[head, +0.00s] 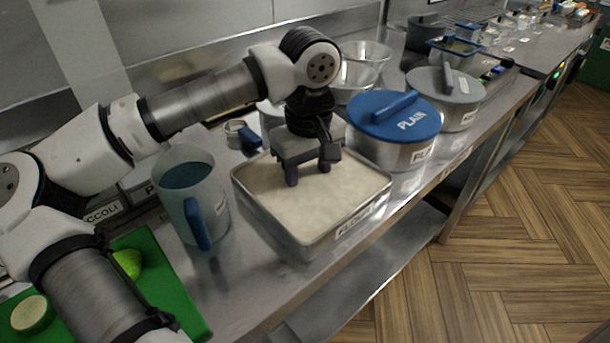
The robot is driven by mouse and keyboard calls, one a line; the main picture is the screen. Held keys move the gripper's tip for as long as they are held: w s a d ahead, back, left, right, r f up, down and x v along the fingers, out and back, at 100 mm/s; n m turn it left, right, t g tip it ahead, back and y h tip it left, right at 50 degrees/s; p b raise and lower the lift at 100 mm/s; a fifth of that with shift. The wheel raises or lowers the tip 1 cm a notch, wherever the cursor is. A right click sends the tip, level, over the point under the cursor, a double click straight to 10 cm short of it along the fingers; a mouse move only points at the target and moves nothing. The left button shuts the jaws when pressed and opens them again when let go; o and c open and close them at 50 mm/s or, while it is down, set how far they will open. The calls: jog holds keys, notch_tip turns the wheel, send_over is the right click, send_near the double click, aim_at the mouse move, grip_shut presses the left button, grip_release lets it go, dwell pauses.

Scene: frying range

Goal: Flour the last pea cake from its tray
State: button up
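My gripper (308,174) points down over the flour tray (300,247), a square metal pan filled with pale flour, with "FLOUR" on its front label. The two dark fingers are apart, with their tips at or just above the flour. I see no cake between them. On a green board or tray (180,300) at the lower left lie a pale round piece with a green side (31,316) and a bright green rounded piece (128,263), partly behind my arm. I cannot tell whether either is a pea cake. A container labelled "P" is mostly hidden by my arm.
A clear jug with a blue handle (197,222) stands left of the flour tray. A blue-lidded pot marked "PLAIN" (393,118) and a grey-lidded pot (446,86) stand to its right. Glass bowls (362,60) are behind. The counter's front edge runs close to the flour tray.

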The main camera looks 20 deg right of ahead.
aim_at(308, 181)
jog(key=shift+r+p, duration=2.6)
jog(key=shift+r, duration=1.4)
notch_tip(308, 181, up, 3)
jog(key=shift+p, duration=0.95)
jog(key=shift+f, duration=0.1)
